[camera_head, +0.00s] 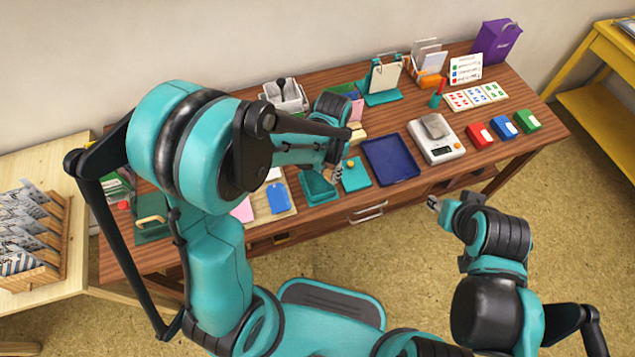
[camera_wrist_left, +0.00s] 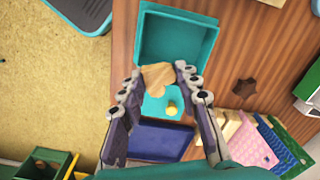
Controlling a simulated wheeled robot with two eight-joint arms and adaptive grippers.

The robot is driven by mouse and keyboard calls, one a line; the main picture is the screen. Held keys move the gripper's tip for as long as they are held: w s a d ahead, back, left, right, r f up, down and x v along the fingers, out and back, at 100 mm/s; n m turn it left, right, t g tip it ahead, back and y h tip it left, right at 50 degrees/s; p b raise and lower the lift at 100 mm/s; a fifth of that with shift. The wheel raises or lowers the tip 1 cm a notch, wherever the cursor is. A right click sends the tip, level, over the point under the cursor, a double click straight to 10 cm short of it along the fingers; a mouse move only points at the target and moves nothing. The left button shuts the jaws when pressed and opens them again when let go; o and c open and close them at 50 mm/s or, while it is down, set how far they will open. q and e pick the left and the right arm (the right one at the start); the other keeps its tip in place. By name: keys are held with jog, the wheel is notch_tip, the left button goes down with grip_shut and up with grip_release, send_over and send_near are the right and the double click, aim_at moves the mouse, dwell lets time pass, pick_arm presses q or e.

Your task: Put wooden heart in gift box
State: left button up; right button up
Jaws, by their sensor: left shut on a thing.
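The wooden heart (camera_wrist_left: 157,76) is light tan and is held between the fingertips of my left gripper (camera_wrist_left: 153,80) in the left wrist view. The gift box (camera_wrist_left: 148,45) is teal and open, just beyond the heart in that view. In the head view the box (camera_head: 318,195) stands near the table's front edge, with my left gripper (camera_head: 331,172) over its right side. The teal lid (camera_head: 356,183) with a yellow knob lies right of the box. My right gripper (camera_head: 435,203) is off the table's front edge, too small to read.
A navy tray (camera_head: 403,173) lies right of the lid. A scale (camera_head: 437,150) and red, blue and green inkpads (camera_head: 503,127) are further right. A blue tag (camera_head: 278,205) is left of the box. A teal clipboard stand (camera_head: 382,97) is behind.

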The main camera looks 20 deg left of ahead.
aim_at(317, 184)
pick_arm(q)
jog(key=a+f, duration=0.1)
jog(key=a+f+b, duration=0.1)
jog(key=a, duration=0.1)
jog(key=shift+w+a+f, duration=0.1)
jog(key=shift+a, duration=0.1)
notch_tip(317, 184, down, 4)
jog(key=shift+a+f+b, duration=0.1)
jog(key=shift+b, duration=0.95)
jog(key=o, duration=0.4)
jog(key=shift+f, duration=0.1)
jog(key=shift+o, duration=0.8)
